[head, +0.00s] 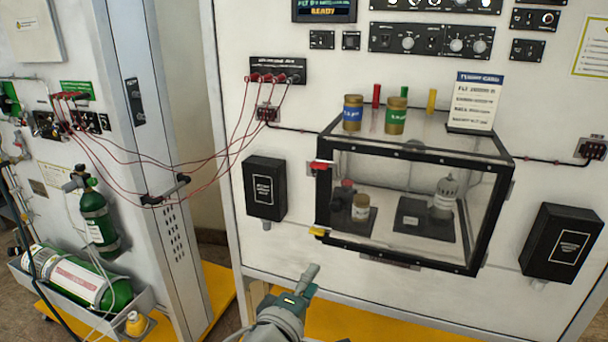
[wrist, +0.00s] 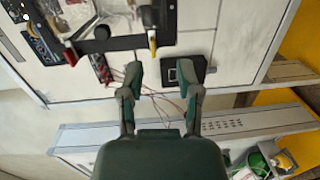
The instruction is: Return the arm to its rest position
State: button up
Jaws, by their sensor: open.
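My arm comes up from the bottom of the head view, and my gripper (head: 306,279) is in front of the lower part of the white panel, below the clear box. In the wrist view my gripper (wrist: 162,75) has its two fingers apart with nothing between them. The head view shows it side-on. It looks clear of the box and the panel, though the exact distance cannot be told.
A clear black-framed box (head: 325,222) juts from the panel, with jars on top and items inside. Black boxes (head: 265,188) (head: 562,243) flank it. Red cables (head: 215,155) span to the left cabinet. Yellow floor strips (head: 350,322) lie below.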

jog(key=s+d+f+m+g+h, duration=0.1)
jog(key=s+d+f+m+g, duration=0.2)
jog(key=d, duration=0.4)
jog(key=s+d+m+g+h, duration=0.1)
jog(key=s+d+m+g, duration=0.15)
jog(key=d+g, duration=0.45)
jog(key=s+d+m+y, duration=0.1)
jog(key=s+m+y, duration=0.6)
jog(key=y, duration=0.2)
jog(key=shift+s+f, duration=0.15)
jog(key=shift+s, duration=0.25)
jog(key=shift+d, duration=0.1)
